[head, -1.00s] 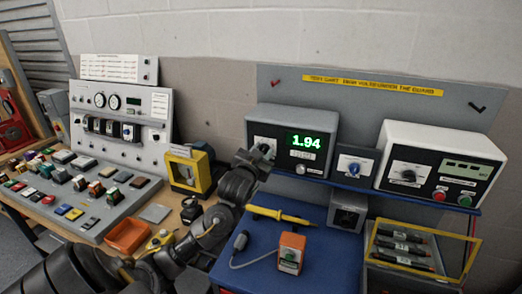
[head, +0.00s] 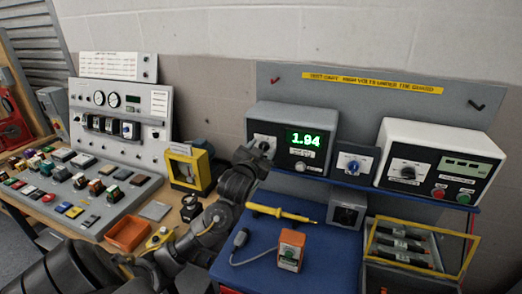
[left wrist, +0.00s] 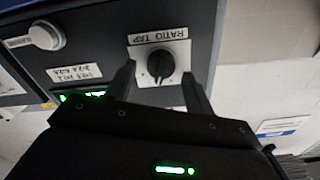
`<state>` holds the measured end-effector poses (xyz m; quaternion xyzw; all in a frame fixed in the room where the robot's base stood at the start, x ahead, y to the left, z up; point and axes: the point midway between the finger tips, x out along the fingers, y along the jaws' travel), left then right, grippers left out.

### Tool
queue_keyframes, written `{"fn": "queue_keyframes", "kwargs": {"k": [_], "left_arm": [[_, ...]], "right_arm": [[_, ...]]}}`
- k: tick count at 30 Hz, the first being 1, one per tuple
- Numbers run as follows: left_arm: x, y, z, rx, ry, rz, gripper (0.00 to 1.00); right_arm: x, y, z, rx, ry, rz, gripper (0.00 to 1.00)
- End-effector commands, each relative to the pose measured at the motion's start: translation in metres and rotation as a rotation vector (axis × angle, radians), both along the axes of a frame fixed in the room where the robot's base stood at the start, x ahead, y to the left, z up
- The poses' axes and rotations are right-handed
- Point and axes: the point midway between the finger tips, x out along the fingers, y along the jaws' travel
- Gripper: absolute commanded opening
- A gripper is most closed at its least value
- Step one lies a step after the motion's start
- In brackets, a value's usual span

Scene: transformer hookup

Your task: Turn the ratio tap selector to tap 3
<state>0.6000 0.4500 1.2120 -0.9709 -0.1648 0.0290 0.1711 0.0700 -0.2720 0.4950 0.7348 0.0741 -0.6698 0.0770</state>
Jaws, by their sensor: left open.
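The ratio tap selector (left wrist: 160,65) is a black round knob on a white plate labelled RATIO TAP, which appears upside down in the left wrist view. In the head view the selector (head: 264,143) is on the left of the grey meter box (head: 348,140), beside a green display (head: 307,139) reading 1.94. My left gripper (left wrist: 158,78) is open, with one finger on each side of the knob. I cannot tell whether the fingers touch it. The knob's pointer setting is not readable. My right gripper is not in view.
A blue-dial unit (head: 354,164) and a white box with a knob and buttons (head: 440,160) stand to the right. Below are a yellow probe (head: 281,213), an orange device (head: 290,248) and a yellow-framed case (head: 403,262). A control console (head: 85,200) is at left.

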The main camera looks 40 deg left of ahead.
Motion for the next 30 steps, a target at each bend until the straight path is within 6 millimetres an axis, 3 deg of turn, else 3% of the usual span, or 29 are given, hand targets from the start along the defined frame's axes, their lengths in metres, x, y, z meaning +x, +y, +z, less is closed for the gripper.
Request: {"fn": "queue_keyframes", "kwargs": {"k": [8, 14, 21, 30], "left_arm": [[-0.016, -0.006, -0.003, -0.002, -0.001, -0.002, 0.53], [-0.054, -0.019, -0.004, -0.006, -0.002, -0.002, 0.53], [-0.091, -0.032, -0.001, -0.005, -0.001, -0.001, 0.53], [-0.103, -0.035, 0.0, 0.0, 0.001, 0.0, 0.53]], "right_arm": [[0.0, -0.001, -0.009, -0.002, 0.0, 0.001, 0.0], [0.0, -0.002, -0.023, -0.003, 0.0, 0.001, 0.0], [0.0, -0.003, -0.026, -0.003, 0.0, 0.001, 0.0], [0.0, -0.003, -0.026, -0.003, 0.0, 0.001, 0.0]]}}
